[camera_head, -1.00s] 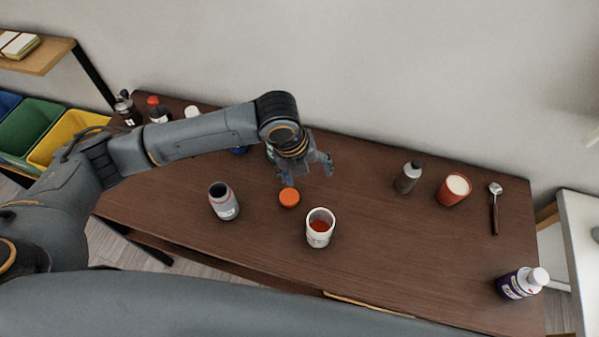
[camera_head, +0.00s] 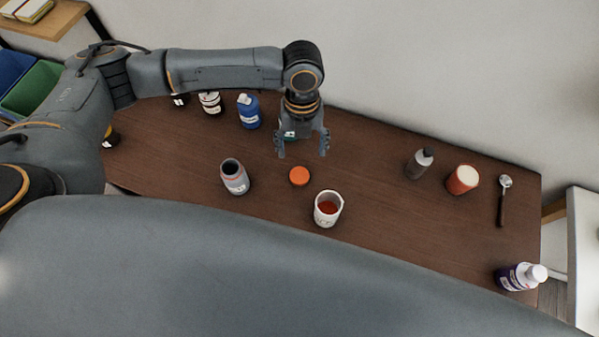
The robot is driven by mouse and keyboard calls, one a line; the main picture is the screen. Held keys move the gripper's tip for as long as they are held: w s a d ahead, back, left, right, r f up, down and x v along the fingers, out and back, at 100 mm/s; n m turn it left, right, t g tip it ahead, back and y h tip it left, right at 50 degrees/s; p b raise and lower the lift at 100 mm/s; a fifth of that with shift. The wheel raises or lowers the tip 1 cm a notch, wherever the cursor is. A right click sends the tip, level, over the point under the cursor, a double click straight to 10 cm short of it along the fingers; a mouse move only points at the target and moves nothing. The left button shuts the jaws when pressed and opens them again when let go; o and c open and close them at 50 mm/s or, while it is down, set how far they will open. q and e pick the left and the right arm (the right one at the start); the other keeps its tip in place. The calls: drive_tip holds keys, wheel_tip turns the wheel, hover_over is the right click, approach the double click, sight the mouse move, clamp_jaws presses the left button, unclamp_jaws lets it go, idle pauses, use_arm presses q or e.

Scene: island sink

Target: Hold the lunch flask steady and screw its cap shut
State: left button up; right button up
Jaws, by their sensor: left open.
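A grey open-topped flask (camera_head: 236,181) with a white label stands upright on the brown table, left of centre; its dark mouth is uncovered. A flat orange cap (camera_head: 299,176) lies on the table to its right, apart from it. A white open cup (camera_head: 323,217) with orange-red contents stands just in front and to the right of the cap. I cannot tell for sure whether the grey flask or the white cup is the lunch flask. My left gripper (camera_head: 302,152) is open and empty, fingers pointing down, just behind the cap in the picture. My right gripper is not in view.
Behind stand a blue bottle (camera_head: 248,115) and a white-and-dark bottle (camera_head: 210,105). On the right are a grey bottle (camera_head: 418,167), a red-orange canister (camera_head: 460,184), a spoon (camera_head: 502,205) and a purple bottle (camera_head: 512,279). The table (camera_head: 395,215) is clear right of the cup.

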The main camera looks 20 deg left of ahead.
use_arm(q)
hover_over(299, 175)
drive_tip(key=f, duration=0.5)
drive_tip(key=shift+w+d+f+p, duration=0.2)
drive_tip(key=shift+w+d+p, duration=0.05)
drive_tip(key=shift+w+p, duration=0.1)
drive_tip(key=shift+f, duration=0.15)
drive_tip(key=f, duration=0.1)
drive_tip(key=f+p, duration=0.1)
drive_tip(key=f, duration=0.1)
drive_tip(key=shift+s+a+f+p, duration=0.2)
drive_tip(key=shift+a+f+p, duration=0.1)
drive_tip(key=shift+p, duration=0.1)
drive_tip(key=shift+f, duration=0.65)
drive_tip(key=shift+d, duration=0.1)
drive_tip(key=shift+c, duration=0.4)
drive_tip(key=c, duration=0.8)
